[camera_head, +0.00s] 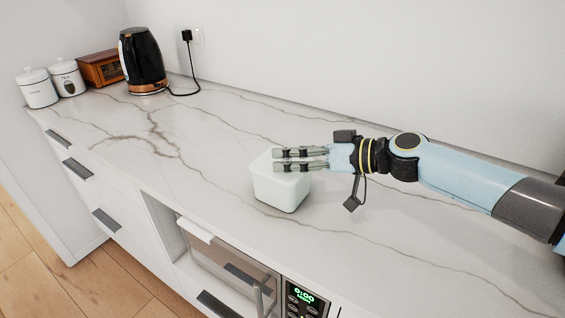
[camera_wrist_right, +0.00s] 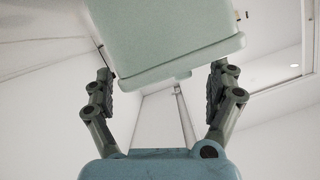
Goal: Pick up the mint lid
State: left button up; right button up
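A pale mint, rounded square box (camera_head: 281,193) stands upright on the counter. No separate lid or seam can be made out in the head view. My right gripper (camera_head: 276,160) reaches in from the right, its two fingers apart over the top of the box and hiding part of it. In the right wrist view a mint block with a rimmed edge (camera_wrist_right: 165,35) fills the top. It may be the lid, but I cannot tell. The fingers of the right gripper (camera_wrist_right: 163,78) are spread at either side of its lower edge; contact is unclear. My left gripper is out of view.
The marble counter (camera_head: 210,150) is clear around the box. A black kettle (camera_head: 142,58), a wooden box (camera_head: 101,68) and two white canisters (camera_head: 67,78) stand at the far left. A microwave (camera_head: 235,268) sits below the counter's front edge.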

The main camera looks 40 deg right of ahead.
jog(key=c, duration=1.3)
